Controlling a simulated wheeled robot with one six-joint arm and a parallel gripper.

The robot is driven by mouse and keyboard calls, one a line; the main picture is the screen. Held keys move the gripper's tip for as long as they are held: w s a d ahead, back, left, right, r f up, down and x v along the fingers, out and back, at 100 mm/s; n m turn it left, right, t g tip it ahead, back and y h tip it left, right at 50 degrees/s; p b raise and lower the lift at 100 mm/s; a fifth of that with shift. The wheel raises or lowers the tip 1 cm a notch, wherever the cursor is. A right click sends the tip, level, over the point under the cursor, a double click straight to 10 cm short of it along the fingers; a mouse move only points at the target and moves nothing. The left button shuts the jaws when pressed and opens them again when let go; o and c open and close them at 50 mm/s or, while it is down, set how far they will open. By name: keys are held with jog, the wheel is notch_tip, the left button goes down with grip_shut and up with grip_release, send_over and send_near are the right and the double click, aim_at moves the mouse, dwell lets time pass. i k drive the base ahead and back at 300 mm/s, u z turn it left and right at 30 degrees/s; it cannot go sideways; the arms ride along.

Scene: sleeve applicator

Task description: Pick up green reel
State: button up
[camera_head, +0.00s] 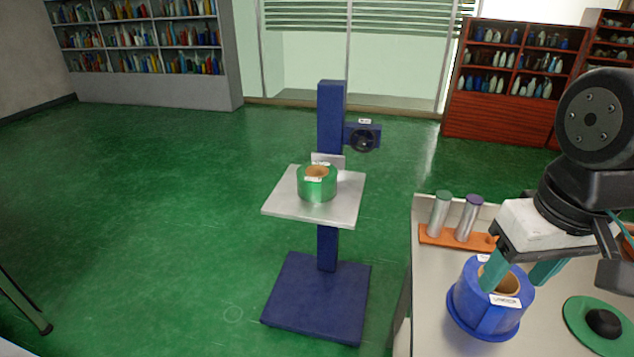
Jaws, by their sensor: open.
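The green reel (317,184) lies flat on the light square platform (285,204) of a blue stand, near the middle of the view. It has a tan core and white labels. My gripper (520,274) is at the lower right, well to the right of the green reel. Its teal fingers are apart, pointing down at a blue reel (487,312) on the table. One finger overlaps the blue reel in the picture. I cannot tell whether it touches. Nothing shows held.
The stand has a blue post (331,120), a small blue fan-like unit (362,137) and a blue base (318,300). On the table, an orange holder (450,238) bears two metal cylinders. A green disc (590,335) is at the right.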

aim_at(316, 181)
jog(key=u, duration=0.05)
jog(key=k, duration=0.65)
jog(key=u, duration=0.6)
jog(key=i, duration=0.55)
jog(key=u, duration=0.95)
jog(key=i, duration=1.3)
jog(key=z, duration=0.95)
jog(key=i, duration=0.6)
jog(key=z, duration=0.7)
